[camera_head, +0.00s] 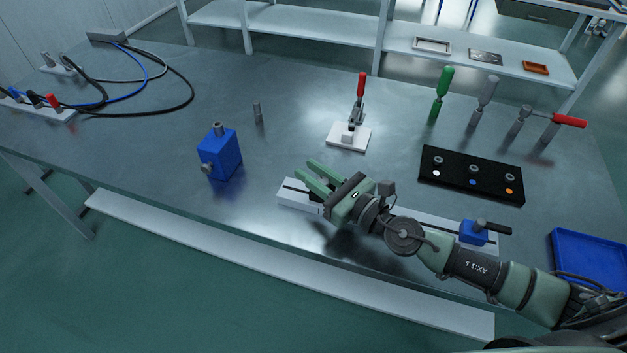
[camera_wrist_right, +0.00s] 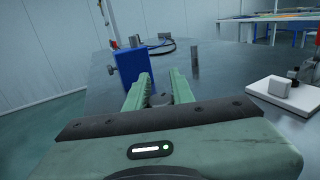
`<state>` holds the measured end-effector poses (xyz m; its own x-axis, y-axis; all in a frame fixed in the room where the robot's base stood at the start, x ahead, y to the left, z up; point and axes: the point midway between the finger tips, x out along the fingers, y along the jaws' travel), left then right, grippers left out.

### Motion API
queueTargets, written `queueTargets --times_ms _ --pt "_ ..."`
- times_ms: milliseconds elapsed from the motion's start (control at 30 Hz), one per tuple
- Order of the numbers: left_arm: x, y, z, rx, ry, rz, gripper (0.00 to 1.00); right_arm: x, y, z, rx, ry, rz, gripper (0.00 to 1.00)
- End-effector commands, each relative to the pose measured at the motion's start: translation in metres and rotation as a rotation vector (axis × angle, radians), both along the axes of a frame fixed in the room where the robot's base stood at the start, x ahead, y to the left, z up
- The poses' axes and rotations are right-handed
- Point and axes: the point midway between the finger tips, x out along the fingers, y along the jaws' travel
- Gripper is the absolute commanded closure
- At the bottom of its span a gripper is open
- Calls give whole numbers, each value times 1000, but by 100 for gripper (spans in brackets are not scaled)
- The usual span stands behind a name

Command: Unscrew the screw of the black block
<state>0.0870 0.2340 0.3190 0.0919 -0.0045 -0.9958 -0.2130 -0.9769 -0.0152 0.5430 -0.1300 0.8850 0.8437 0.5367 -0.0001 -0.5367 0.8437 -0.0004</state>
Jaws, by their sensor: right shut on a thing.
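The black block (camera_head: 450,178) lies flat on the table at the right in the head view. It bears several short grey screws or pegs beside white, blue and orange dots. My right gripper (camera_head: 307,172) is over the front middle of the table, left of the black block and well apart from it. Its green fingers point left towards the blue block. In the right wrist view, a dark grey rounded piece (camera_wrist_right: 160,99) sits between the fingers, which are shut on it; its exact kind is unclear. My left gripper is not in view.
A blue block (camera_head: 221,160) with grey knobs stands left of the gripper. A white rail (camera_head: 293,196) runs under my right arm. A blue tray (camera_head: 578,262) is at right.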

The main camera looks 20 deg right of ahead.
Motion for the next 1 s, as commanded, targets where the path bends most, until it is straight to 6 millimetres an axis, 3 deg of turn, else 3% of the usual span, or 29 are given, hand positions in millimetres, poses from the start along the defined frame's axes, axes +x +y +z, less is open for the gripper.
queueTargets --times_ms 567,600,667,1000 --pt "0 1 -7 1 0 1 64 1 0 3 1 -4 27 100" --pt "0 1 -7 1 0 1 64 1 0 3 1 -4 27 68" --pt "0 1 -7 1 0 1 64 1 0 3 1 -4 27 55" --pt "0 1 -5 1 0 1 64 0 0 3 1 -2 29 55"
